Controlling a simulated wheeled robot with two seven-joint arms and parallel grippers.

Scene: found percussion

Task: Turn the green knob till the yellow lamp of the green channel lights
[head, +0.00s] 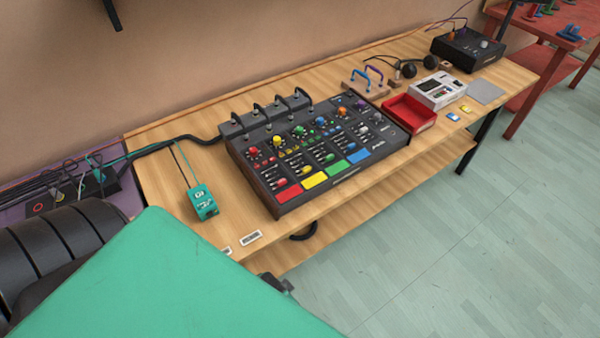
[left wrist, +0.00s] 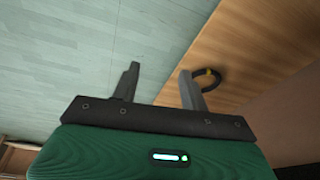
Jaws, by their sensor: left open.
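The dark mixer (head: 247,177) stands on the wooden bench in the head view, with a row of coloured knobs and coloured pads along its front. The green knob (head: 298,130) is the third from the left, in line with the green pad (head: 337,168). The lamps are too small to tell which are lit. My left gripper (left wrist: 159,85) is open and empty in the left wrist view, pointing past the bench edge and floor. It is well away from the knob. In the head view my green arm covers the lower left. My right gripper is not in view.
A teal box (head: 203,203) with a cable sits left of the mixer. A red tray (head: 409,113) and a white device (head: 438,90) stand right of it. Black cables arch behind the mixer. The bench front (head: 240,220) has some bare wood.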

